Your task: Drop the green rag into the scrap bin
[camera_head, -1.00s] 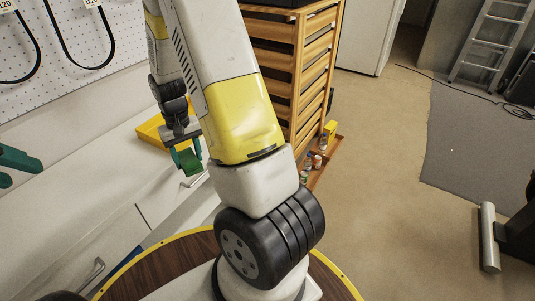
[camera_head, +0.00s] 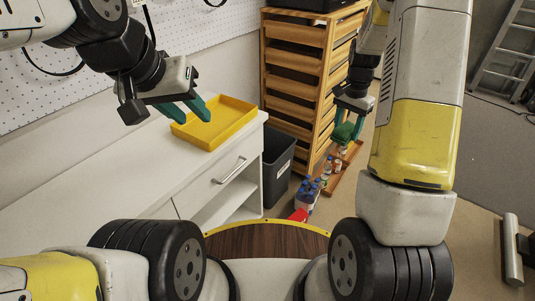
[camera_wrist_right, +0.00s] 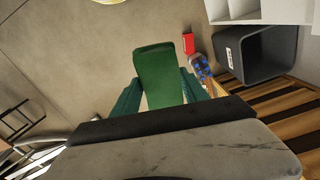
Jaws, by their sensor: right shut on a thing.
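The green rag (camera_head: 344,132) hangs from my right gripper (camera_head: 349,122), in front of the wooden rack and above the floor. In the right wrist view the rag (camera_wrist_right: 158,75) shows as a green flap between the two teal fingers. The scrap bin (camera_head: 278,166) is a dark grey open bin between the white cabinet and the rack. The rag is up and to the right of it in the head view, not over it. The bin (camera_wrist_right: 252,50) also shows at the upper right of the wrist view. My left gripper (camera_head: 191,109) is open and empty near the yellow tray.
The yellow tray (camera_head: 231,116) sits on the white cabinet (camera_head: 130,155). The wooden rack (camera_head: 298,80) stands behind the bin. Blue-capped bottles (camera_head: 309,192) and a red object (camera_head: 298,215) are on the floor near the bin. An orange shelf (camera_head: 344,178) holds small containers. Floor at right is mostly clear.

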